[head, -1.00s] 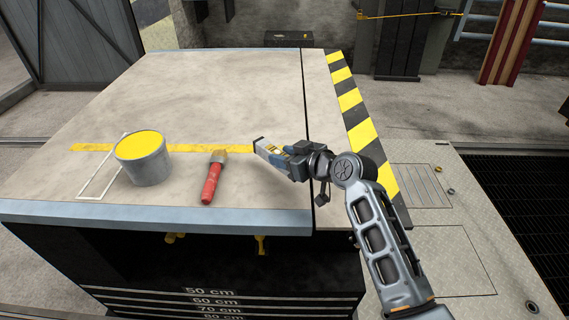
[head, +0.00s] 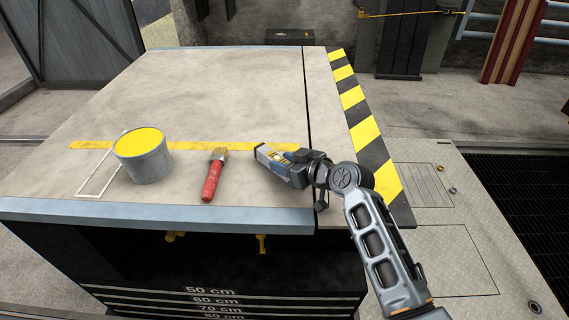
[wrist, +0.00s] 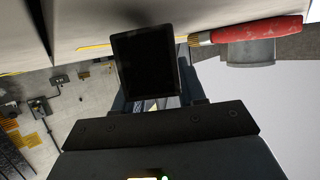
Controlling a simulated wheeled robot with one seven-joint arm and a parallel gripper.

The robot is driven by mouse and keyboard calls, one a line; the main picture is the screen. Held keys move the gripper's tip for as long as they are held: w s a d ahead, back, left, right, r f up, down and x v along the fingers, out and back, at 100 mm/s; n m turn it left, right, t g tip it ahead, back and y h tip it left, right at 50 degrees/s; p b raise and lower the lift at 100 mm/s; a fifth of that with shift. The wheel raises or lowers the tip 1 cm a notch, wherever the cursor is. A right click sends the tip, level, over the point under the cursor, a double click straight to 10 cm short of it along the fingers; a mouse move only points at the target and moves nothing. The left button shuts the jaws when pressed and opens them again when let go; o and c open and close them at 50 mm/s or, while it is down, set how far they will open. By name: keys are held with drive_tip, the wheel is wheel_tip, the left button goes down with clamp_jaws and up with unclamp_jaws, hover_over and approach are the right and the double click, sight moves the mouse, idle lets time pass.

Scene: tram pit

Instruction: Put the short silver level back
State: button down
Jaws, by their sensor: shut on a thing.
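In the wrist view a dark, flat rectangular face (wrist: 147,72) sits between my fingers, probably the level's end. A white rectangular outline (head: 92,187) is marked on the table at left, partly hidden by a paint bucket. The gripper is shut on the level.
The grey bucket (head: 148,168) of yellow paint stands at the left. A red-handled brush (head: 212,178) lies between it and my gripper. A yellow line (head: 205,147) crosses the table. The far tabletop is clear. Striped edging (head: 352,100) marks the right edge.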

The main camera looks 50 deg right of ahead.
drive_tip(key=c, duration=1.1)
unclamp_jaws()
drive_tip(key=shift+f, duration=0.4)
drive_tip(key=o, duration=0.5)
drive_tip(key=shift+s+a+f, duration=0.1)
drive_tip(key=shift+s+f, duration=0.05)
drive_tip(key=shift+f, duration=0.05)
drive_tip(key=shift+c, duration=0.2)
drive_tip(key=shift+r+p, duration=0.75)
drive_tip(key=shift+p, duration=0.05)
drive_tip(key=b+v, duration=0.1)
drive_tip(key=v, duration=1)
drive_tip(key=shift+s+r, duration=0.3)
drive_tip(key=shift+r, duration=0.05)
drive_tip(key=s+a+f+m+h, duration=0.1)
drive_tip(key=s+a+f, duration=0.3)
drive_tip(key=s+a, duration=0.75)
drive_tip(key=s+a+r+n+y, duration=0.1)
drive_tip(key=s+a+r, duration=0.3)
drive_tip(key=s, duration=0.2)
drive_tip(key=s+a+r+n+t+y, duration=0.1)
drive_tip(key=s+a+r, duration=0.3)
drive_tip(key=s, duration=0.3)
drive_tip(key=shift+s+a+r+t+y, duration=0.2)
drive_tip(key=shift+a+t+y, duration=0.1)
drive_tip(key=shift+a, duration=0.5)
